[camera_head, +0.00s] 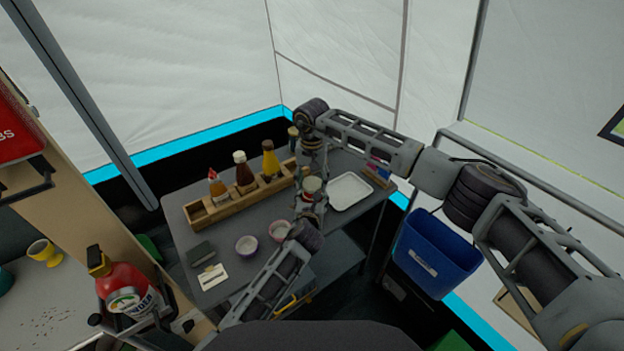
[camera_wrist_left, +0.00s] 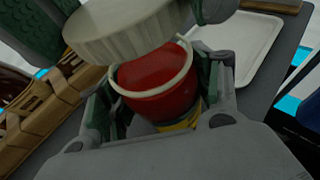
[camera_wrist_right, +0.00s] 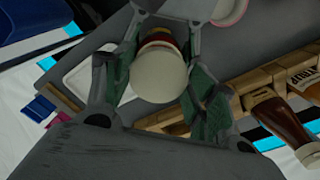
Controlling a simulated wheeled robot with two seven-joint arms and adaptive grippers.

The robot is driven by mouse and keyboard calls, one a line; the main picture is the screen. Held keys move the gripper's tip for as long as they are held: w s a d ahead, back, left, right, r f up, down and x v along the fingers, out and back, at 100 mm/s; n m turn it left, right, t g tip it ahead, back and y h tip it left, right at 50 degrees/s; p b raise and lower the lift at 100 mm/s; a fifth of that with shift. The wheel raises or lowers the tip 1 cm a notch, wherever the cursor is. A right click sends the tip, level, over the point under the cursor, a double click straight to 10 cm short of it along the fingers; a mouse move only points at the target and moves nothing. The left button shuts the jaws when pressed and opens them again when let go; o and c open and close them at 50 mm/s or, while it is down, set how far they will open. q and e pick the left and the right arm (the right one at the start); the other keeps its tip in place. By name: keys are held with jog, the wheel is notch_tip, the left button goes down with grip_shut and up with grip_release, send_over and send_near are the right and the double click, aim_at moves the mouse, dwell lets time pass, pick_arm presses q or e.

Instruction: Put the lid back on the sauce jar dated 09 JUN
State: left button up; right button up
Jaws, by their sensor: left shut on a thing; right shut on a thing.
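An open jar of red sauce (camera_wrist_left: 155,90) with a pale rim stands in my left gripper (camera_head: 312,206), which is shut on it. A yellow band shows low on the jar; no date is readable. My right gripper (camera_head: 313,168) comes down from above and is shut on a whitish lid (camera_wrist_left: 118,28). The lid is above the jar mouth, tilted and off to one side in the left wrist view. The red inside shows below it. In the right wrist view the lid (camera_wrist_right: 160,76) covers most of the jar. I cannot tell whether lid and rim touch.
A wooden rack (camera_head: 224,209) with several sauce bottles stands on the grey table, left of the jar. A white tray (camera_head: 350,191) lies to the right. A pink bowl (camera_head: 279,230), a purple bowl (camera_head: 246,246) and a white card (camera_head: 212,276) are nearer. A blue bin (camera_head: 436,250) hangs at right.

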jog(key=shift+f, duration=0.5)
jog(key=shift+f, duration=0.55)
dwell(0.9)
